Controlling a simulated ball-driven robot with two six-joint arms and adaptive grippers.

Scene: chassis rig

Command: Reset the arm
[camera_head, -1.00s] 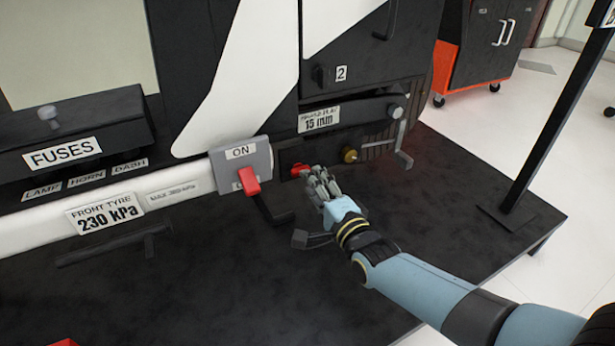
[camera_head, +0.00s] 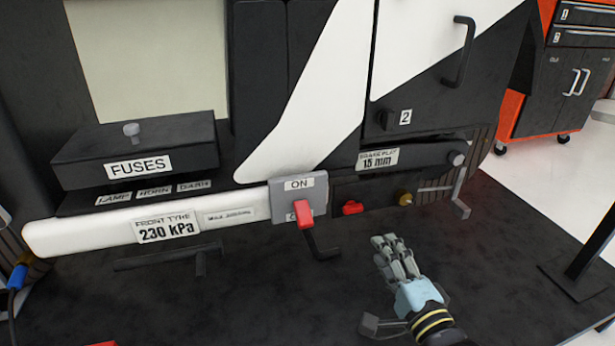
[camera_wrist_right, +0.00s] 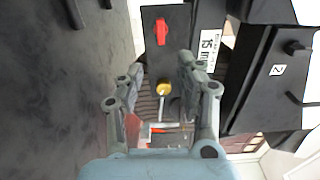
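My right gripper (camera_head: 384,240) is in the lower right of the head view, in front of the rig and apart from it. In the right wrist view its two fingers (camera_wrist_right: 158,68) are spread with nothing held between them. The red knob (camera_head: 352,208) on the dark panel is up and to the left of the gripper; it also shows in the right wrist view (camera_wrist_right: 161,31). A brass knob (camera_head: 404,198) sits to its right, seen between the fingers in the right wrist view (camera_wrist_right: 164,88). My left gripper is not in view.
A grey ON switch plate (camera_head: 287,203) with a red-handled lever (camera_head: 304,214) is left of the red knob. A fuse box (camera_head: 135,152) and a white tube (camera_head: 100,224) are further left. A crank (camera_head: 460,194) is at right. The dark platform (camera_head: 270,300) has free room in front.

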